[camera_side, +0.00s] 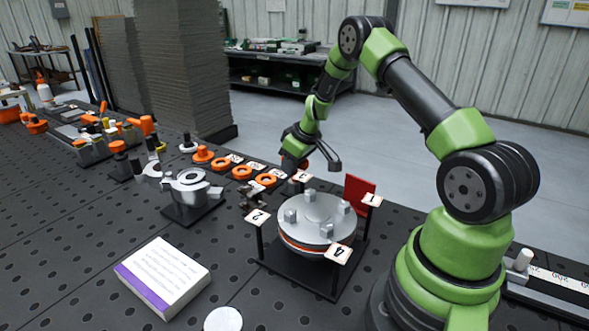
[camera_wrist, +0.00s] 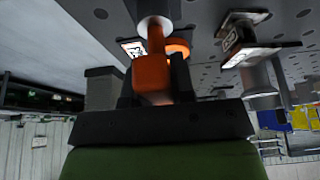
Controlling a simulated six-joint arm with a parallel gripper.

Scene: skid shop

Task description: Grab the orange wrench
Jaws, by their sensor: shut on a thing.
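My gripper (camera_side: 297,163) is low over the table, just behind the round silver fixture in the side view. In the wrist view my gripper (camera_wrist: 154,88) has its dark fingers closed on an orange piece, which I take to be the orange wrench (camera_wrist: 152,72).
The silver fixture (camera_side: 313,218) with numbered tags stands close in front of my gripper, a red plate (camera_side: 358,191) beside it. Several orange rings (camera_side: 242,172) lie to the left. A white and purple box (camera_side: 163,278) sits at front left. Orange-handled tools (camera_side: 148,125) stand farther left.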

